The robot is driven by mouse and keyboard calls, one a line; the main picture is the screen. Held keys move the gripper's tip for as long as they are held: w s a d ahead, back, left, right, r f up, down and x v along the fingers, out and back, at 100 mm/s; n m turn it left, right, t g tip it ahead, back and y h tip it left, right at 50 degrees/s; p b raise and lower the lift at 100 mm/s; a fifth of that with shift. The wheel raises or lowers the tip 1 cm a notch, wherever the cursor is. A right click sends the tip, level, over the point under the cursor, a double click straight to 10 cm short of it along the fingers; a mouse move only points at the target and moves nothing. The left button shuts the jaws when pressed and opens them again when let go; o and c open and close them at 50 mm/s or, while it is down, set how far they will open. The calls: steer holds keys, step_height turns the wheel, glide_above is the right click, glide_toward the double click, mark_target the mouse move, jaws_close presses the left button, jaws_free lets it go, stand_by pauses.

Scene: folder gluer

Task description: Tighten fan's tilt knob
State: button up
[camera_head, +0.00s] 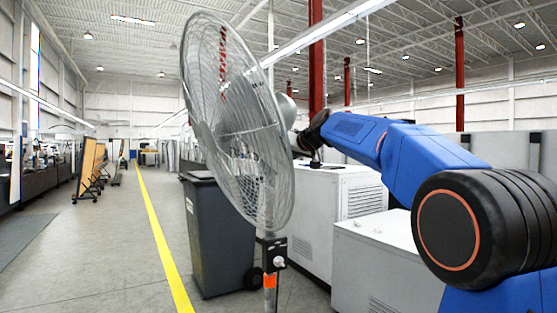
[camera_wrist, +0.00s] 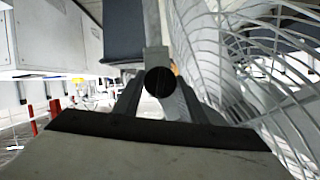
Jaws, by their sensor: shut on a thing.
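The tall pedestal fan (camera_head: 228,120) stands upright in front of me, its round wire cage turned mostly edge-on. My gripper (camera_head: 301,147) is behind the cage, close to the motor housing (camera_head: 287,108). In the wrist view, the round black tilt knob (camera_wrist: 159,82) sits between the two fingers of my gripper (camera_wrist: 160,106), which is shut on it. The grey fan pole (camera_wrist: 153,25) runs up behind the knob there, and the cage (camera_wrist: 265,60) fills the right side. In the head view the knob is hidden by the gripper and the cage.
A dark wheeled bin (camera_head: 218,235) stands just behind the fan. Pale machine cabinets (camera_head: 345,195) stand to the right, below my arm. A yellow floor line (camera_head: 160,235) runs along the open aisle at left. The cage is close beside my gripper.

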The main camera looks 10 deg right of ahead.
steer(key=m, duration=0.1)
steer(key=m+y, duration=0.1)
steer(key=shift+d+f+m, duration=0.1)
steer(key=shift+d+m, duration=0.05)
steer(key=shift+m, duration=0.15)
steer(key=m+y, duration=0.2)
steer(key=m, duration=0.1)
steer(key=shift+w+y, duration=0.1)
steer(key=shift+y, duration=0.2)
steer(key=m+y, duration=0.1)
steer(key=m, duration=0.2)
steer(key=shift+d+f+t, duration=0.1)
steer(key=shift+f+t, duration=0.05)
steer(key=shift+t, duration=0.15)
steer(key=shift+f+m+t+y, duration=0.1)
steer(key=shift+m+t+y, duration=0.45)
steer(key=shift+m, duration=0.95)
steer(key=o, duration=1)
steer(key=shift+c, duration=0.2)
steer(key=shift+g+y, duration=0.25)
steer(key=v, duration=1.7)
steer(key=shift+s, duration=0.25)
